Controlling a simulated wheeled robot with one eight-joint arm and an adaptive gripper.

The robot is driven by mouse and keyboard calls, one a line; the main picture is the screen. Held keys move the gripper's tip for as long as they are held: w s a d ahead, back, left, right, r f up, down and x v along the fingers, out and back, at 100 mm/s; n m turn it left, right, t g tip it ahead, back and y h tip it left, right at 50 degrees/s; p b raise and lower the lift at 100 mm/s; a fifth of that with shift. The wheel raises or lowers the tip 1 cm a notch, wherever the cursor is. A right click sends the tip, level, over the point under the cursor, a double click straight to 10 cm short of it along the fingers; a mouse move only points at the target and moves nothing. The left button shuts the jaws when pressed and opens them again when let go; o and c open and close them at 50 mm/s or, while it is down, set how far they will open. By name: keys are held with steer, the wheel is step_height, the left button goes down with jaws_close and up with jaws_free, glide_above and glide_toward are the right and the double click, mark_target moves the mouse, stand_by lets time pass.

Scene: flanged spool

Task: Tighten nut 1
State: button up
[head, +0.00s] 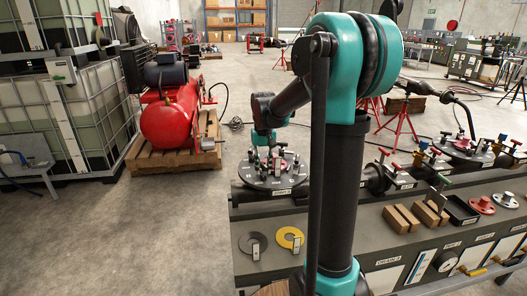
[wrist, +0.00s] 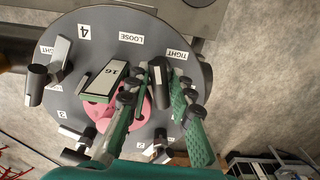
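In the wrist view a grey round flange (wrist: 60,60) carries the labels 4, LOOSE and TIGHT, with 3 and 2 lower down. Dark stub-like nuts with pale bars stand around it, one at the left (wrist: 38,85) and others lower down. A dark stub (wrist: 160,72) near TIGHT lies between my fingers; its number is hidden, so I cannot confirm it is nut 1. My gripper (wrist: 160,82) has green fingers spread apart on either side of this stub, with no clear contact. The flange (head: 262,182) also shows in the head view, where my arm hides the gripper.
A pink hub (wrist: 100,108) and a block marked 16 (wrist: 103,82) sit near the flange's middle, close to my left finger. On the bench are a grey disc (head: 253,243), a yellow disc (head: 290,238) and wooden blocks (head: 400,217). A red compressor (head: 170,120) stands left on a pallet.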

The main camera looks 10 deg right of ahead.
mark_target(264, 165)
steer(key=m, duration=0.4)
steer(key=shift+m, duration=0.4)
steer(key=m, duration=0.3)
steer(key=shift+m, duration=0.4)
steer(key=shift+n, duration=1.2)
steer(key=shift+r, duration=0.4)
step_height(264, 165, up, 6)
steer(key=shift+r, duration=0.15)
